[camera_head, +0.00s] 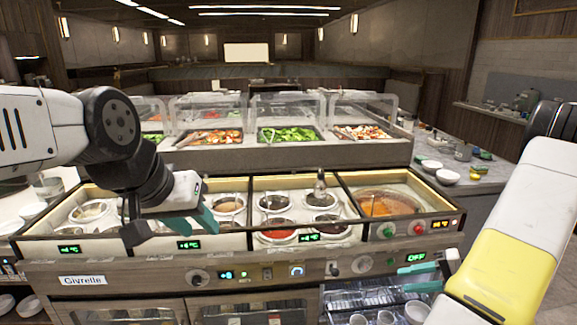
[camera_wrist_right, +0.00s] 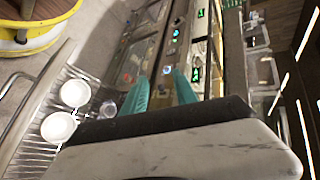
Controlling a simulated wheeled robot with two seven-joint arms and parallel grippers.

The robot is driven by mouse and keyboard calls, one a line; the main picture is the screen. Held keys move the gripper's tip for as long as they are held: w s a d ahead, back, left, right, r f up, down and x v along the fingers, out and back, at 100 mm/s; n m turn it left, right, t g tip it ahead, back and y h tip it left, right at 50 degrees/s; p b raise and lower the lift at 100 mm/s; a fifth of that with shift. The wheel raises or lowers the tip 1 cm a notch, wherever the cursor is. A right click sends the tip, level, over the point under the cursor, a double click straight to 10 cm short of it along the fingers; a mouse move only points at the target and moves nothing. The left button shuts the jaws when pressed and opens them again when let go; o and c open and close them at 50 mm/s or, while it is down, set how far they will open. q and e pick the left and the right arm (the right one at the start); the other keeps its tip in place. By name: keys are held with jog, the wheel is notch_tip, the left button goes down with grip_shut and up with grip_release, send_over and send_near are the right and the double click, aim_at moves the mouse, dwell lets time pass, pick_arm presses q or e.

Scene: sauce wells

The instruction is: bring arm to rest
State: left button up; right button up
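My left gripper (camera_head: 203,215) is over the front-left wells of the sauce counter (camera_head: 150,248) in the head view, its teal tip near a well of sauce. Its fingers overlap in this view, so its opening cannot be told. My right gripper (camera_head: 418,277) is in front of the counter's right end, low beside the control panel. In the right wrist view its two teal fingers (camera_wrist_right: 162,92) stand apart with nothing between them.
The wells hold sauces, with a ladle (camera_head: 319,188) in one and a large orange pan (camera_head: 388,204) at right. Glass-covered salad trays (camera_head: 288,134) stand behind. White bowls (camera_head: 447,177) sit on the right counter. A wire rack (camera_head: 345,300) with cups is below my right gripper.

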jog(key=s+a+r+n+h, duration=0.3)
jog(key=s+a+r+h, duration=0.1)
jog(key=a+r, duration=0.6)
jog(key=s+a+r+n+t+h, duration=0.1)
jog(key=s+a+r+n+h, duration=0.3)
jog(key=a+r, duration=0.6)
notch_tip(320, 180, up, 6)
jog(key=shift+s+r+h, duration=0.1)
jog(key=shift+s+h, duration=0.4)
jog(key=shift+s, duration=0.75)
jog(key=shift+d, duration=0.1)
